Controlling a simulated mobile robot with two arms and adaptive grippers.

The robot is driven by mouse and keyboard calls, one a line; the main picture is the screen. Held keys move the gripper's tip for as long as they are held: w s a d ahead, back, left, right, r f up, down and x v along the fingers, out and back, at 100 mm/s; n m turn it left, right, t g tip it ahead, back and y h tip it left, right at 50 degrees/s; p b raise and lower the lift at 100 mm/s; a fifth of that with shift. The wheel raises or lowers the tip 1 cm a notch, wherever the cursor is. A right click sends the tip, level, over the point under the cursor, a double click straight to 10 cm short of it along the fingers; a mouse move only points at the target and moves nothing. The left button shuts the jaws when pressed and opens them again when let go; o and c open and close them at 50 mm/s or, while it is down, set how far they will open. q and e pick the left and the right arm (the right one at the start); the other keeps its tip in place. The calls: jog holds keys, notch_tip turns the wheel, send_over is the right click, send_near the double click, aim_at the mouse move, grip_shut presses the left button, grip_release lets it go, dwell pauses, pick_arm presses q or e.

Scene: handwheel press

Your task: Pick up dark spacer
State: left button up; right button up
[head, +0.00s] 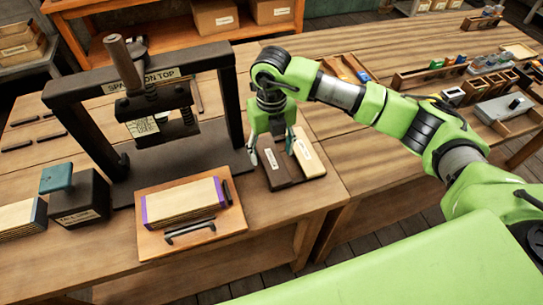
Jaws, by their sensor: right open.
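The dark spacer (279,175) is a long dark brown block with a white label, lying on the table right of the press. A lighter brown spacer (312,167), also labelled, lies close beside it on the right. My right gripper (271,143) points down at the far end of the dark spacer. It is open, with one finger at the left of that end and the other near the gap between the two spacers. Whether the fingers touch either block is not clear. My left gripper is not in view.
The black press frame (232,105) stands just left of my right gripper. Bare table (345,165) lies right of the spacers.

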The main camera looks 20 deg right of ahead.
jog(key=shift+w+f, duration=0.1)
jog(key=shift+f, duration=0.95)
jog(key=c, duration=1.2)
jog(key=shift+c, duration=0.2)
